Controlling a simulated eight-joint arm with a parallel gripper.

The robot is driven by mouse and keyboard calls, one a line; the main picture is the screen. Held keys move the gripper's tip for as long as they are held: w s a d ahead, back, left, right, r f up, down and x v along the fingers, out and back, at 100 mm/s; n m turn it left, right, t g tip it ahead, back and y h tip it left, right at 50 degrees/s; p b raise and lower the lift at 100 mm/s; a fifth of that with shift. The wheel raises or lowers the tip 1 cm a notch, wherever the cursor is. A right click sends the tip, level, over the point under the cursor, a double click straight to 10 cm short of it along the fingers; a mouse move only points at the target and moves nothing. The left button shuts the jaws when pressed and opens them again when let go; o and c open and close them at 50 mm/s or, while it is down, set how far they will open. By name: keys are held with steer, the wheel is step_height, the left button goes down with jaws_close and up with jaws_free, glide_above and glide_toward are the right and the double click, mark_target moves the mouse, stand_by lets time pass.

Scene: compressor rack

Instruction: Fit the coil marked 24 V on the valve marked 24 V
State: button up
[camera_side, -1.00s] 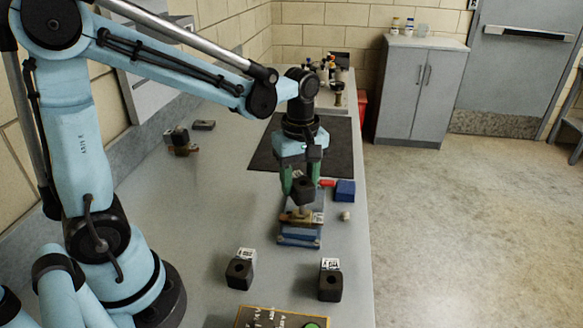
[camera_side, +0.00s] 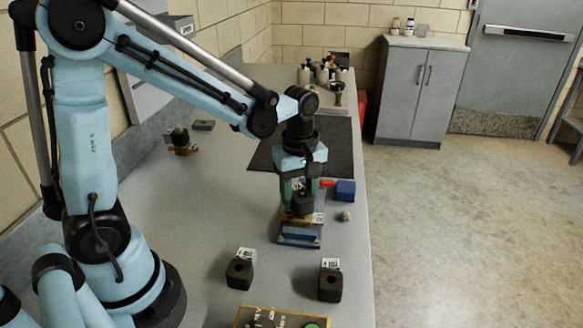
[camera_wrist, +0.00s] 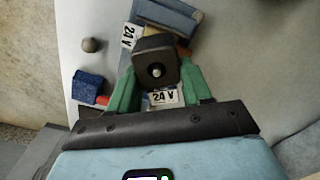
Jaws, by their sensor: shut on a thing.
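My gripper (camera_side: 302,196) has green fingers shut on a black coil (camera_side: 303,204). In the wrist view, the coil (camera_wrist: 152,48) sits between the fingers, and a label by it (camera_wrist: 163,97) reads 24 V. A pale round tip shows in the coil's hole, seemingly the valve's stem. The brass valve (camera_side: 296,218) is under the coil on a blue stand (camera_side: 299,237). A tag beside it in the wrist view (camera_wrist: 128,36) reads 24 V. The coil hides most of the valve; I cannot tell whether it is fully down.
Two black coils with white labels, one left (camera_side: 239,272) and one right (camera_side: 330,283), stand in front of the stand. A blue block (camera_side: 345,190) and a small round knob (camera_side: 345,216) lie to its right. Another valve assembly (camera_side: 181,142) stands at back left.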

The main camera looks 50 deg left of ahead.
steer(key=shift+f, duration=0.3)
steer(key=o, duration=1.7)
steer(key=shift+r, duration=3.5)
